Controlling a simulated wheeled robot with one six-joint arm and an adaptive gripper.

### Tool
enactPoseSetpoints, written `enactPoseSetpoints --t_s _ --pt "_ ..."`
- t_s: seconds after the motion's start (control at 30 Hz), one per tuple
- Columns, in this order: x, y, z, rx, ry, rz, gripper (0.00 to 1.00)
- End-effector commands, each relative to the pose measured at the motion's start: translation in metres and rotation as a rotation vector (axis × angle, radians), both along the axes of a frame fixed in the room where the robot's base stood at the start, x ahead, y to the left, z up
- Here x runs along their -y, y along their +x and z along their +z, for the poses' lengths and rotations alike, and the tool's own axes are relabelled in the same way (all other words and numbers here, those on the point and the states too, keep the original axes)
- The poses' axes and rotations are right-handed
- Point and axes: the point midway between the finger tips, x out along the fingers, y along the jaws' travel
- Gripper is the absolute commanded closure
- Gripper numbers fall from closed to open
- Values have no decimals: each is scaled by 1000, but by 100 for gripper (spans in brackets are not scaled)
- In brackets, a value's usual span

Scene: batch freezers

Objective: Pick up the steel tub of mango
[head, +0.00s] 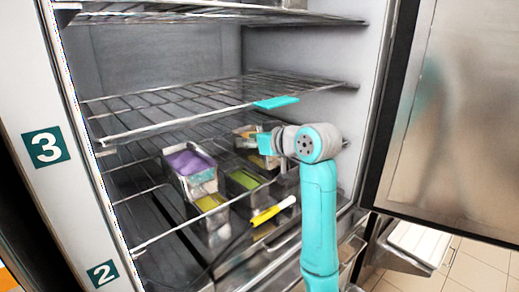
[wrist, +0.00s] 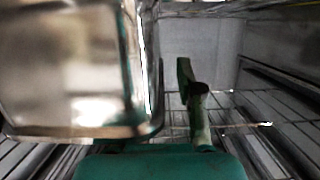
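In the head view several steel tubs stand on the low rack inside the open freezer. One with yellow contents (head: 210,203) is at the front. It may be the mango, but I see no label. A tub with brownish-orange contents (head: 246,131) is at the back, partly hidden by my gripper (head: 262,144). In the wrist view a shiny steel tub (wrist: 65,70) fills the left side, close to the camera. Its contents are not visible there. My right-hand finger (wrist: 192,100) stands apart from the tub wall with a gap between. The other finger is mostly hidden by the tub.
A tub with purple contents (head: 188,163) and one with green contents (head: 243,181) stand nearby. A yellow tool with a white handle (head: 270,212) lies in front. The wire shelf (head: 190,105) hangs just above. The open door (head: 450,110) is at right.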

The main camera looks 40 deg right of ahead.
Motion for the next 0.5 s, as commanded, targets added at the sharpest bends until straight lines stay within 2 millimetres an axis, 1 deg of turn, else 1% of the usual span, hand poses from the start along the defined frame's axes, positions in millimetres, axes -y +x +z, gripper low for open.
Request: enactPoseSetpoints --t_s 0.03,0.07,0.1,0.2,0.5 --pt "0 0 0 0 0 0 64" --pt "0 0 0 0 0 0 68" --pt "0 0 0 0 0 0 78" --pt "0 0 0 0 0 0 100" --pt "0 -1 1 3 -1 0 100"
